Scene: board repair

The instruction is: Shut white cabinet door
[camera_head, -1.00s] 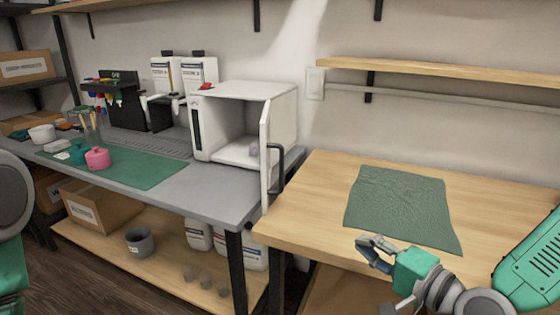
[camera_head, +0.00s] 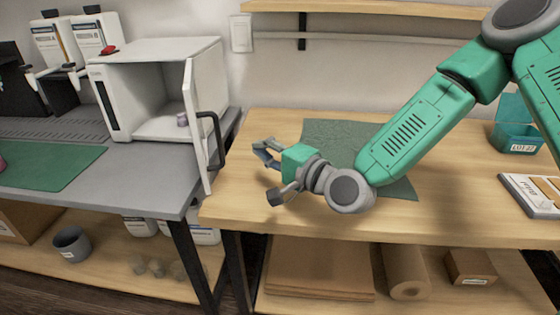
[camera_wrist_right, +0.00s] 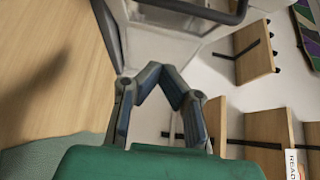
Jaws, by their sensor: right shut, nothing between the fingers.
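The white cabinet (camera_head: 155,90) stands on the grey bench at the left, with a small pale object (camera_head: 182,119) inside. Its door (camera_head: 196,125) is open and juts out toward me, with a dark handle (camera_head: 217,140) on its right face. My right gripper (camera_head: 263,151) is over the wooden table, just right of the door handle and apart from it. Its fingers are shut and empty. In the right wrist view, the fingertips (camera_wrist_right: 172,72) point toward the white door, and part of the dark handle (camera_wrist_right: 205,10) shows at the top. My left gripper is out of view.
A dark green cloth (camera_head: 345,132) lies on the wooden table (camera_head: 450,215) under my right arm. The grey bench's front edge (camera_head: 110,208) is clear.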

